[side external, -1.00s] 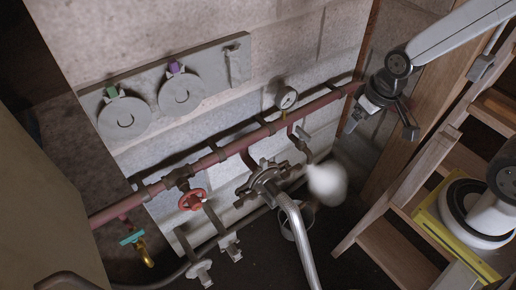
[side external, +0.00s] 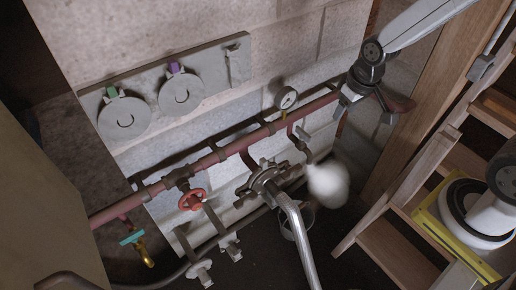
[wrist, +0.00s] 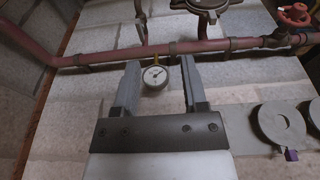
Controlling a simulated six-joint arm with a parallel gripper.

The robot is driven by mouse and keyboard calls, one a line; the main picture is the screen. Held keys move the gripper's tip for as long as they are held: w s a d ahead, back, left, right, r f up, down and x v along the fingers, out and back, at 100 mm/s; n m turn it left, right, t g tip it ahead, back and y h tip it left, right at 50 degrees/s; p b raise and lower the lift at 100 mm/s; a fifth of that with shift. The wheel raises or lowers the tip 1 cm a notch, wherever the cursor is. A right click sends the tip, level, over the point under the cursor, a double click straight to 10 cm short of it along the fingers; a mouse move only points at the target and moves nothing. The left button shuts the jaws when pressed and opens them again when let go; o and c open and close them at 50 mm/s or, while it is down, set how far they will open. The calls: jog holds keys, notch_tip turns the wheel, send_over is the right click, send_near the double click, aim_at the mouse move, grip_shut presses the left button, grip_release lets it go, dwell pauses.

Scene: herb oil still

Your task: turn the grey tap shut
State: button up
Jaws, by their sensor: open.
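The small tap with a grey handle (side external: 302,133) hangs below the red pipe, right of the round flanged fitting. A white plume (side external: 327,184) hangs at its outlet. In the wrist view the tap (wrist: 141,14) is at the top edge, partly cut off. My gripper (side external: 363,118) is open and empty, right of the tap and apart from it, in front of the pipe's right part. In the wrist view my gripper's two fingers (wrist: 160,62) stand apart, with the gauge seen between them. How far the lever is turned is too small to tell.
A white gauge (side external: 286,97) stands on the red pipe (side external: 235,148) close to the tap. A red handwheel (side external: 192,199), a teal-handled tap (side external: 132,237) and a flanged fitting (side external: 266,183) with a silver hose lie left. A wooden ladder (side external: 400,200) stands at right. A plate with hooded discs (side external: 165,90) is on the wall.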

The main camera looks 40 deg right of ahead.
jog(key=w+d+f+g, duration=0.1)
jog(key=w+d+f, duration=0.1)
jog(key=w+f, duration=0.3)
jog(key=w+d+f, duration=0.2)
jog(key=w, duration=0.5)
jog(key=g, duration=0.1)
send_over(303, 132)
notch_tip(303, 132, down, 13)
jog(key=shift+d+f, duration=0.1)
jog(key=shift+f, duration=0.25)
jog(key=shift+f, duration=3.85)
grip_shut()
